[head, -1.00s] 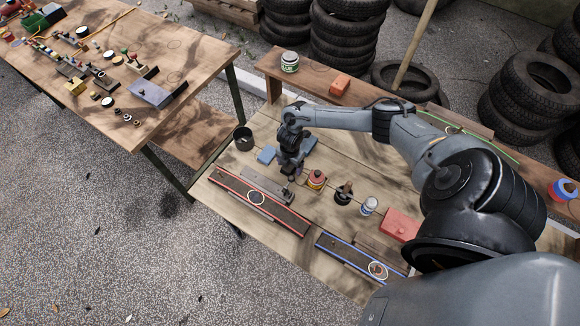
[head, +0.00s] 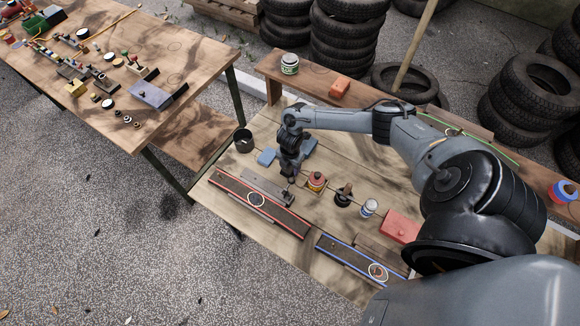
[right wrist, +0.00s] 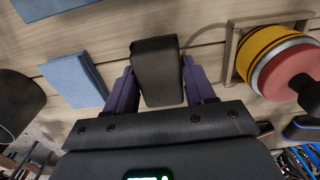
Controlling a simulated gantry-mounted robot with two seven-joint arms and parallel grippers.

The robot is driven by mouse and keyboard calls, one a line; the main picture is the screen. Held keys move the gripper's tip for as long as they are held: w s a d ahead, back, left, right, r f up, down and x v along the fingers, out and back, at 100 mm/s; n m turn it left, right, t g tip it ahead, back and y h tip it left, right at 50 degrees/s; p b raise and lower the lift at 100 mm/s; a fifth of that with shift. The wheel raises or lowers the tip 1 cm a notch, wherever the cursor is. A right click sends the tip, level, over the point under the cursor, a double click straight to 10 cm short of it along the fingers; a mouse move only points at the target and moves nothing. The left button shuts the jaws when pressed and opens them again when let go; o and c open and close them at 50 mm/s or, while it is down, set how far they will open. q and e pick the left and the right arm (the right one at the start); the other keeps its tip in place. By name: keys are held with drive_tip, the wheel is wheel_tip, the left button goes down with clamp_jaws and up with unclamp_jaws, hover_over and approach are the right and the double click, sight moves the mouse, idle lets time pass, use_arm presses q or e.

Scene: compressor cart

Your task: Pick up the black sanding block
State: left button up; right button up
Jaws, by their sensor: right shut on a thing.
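The black sanding block (right wrist: 158,62) is a dark, wedge-shaped block in the right wrist view. It sits between the two purple fingers of my right gripper (right wrist: 157,84), which is shut on its sides. In the head view my right gripper (head: 290,176) points down over the wooden bench, between the blue pads and the red-edged rail. The block cannot be made out there, as the gripper covers it. Whether the block touches the bench is hard to tell. My left gripper is not in view.
Blue pads (head: 267,157) and a dark cup (head: 243,140) are left of the gripper. A red-and-yellow tin (head: 316,181) stands close on its right. Red-edged (head: 259,202) and blue-edged (head: 350,258) rails lie in front. A red box (head: 400,226) is further right.

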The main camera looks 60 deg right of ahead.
wheel_tip(320, 180, up, 4)
drive_tip(key=shift+s+d+r+p, duration=0.15)
drive_tip(key=shift+p, duration=0.15)
drive_tip(key=s+d+r, duration=0.2)
drive_tip(key=s+r, duration=0.1)
drive_tip(key=s, duration=0.2)
drive_tip(key=s+d+r+p, duration=0.1)
drive_tip(key=s+d+r, duration=0.1)
drive_tip(key=s, duration=0.3)
drive_tip(key=shift+s+r, duration=0.3)
drive_tip(key=shift+r, duration=0.4)
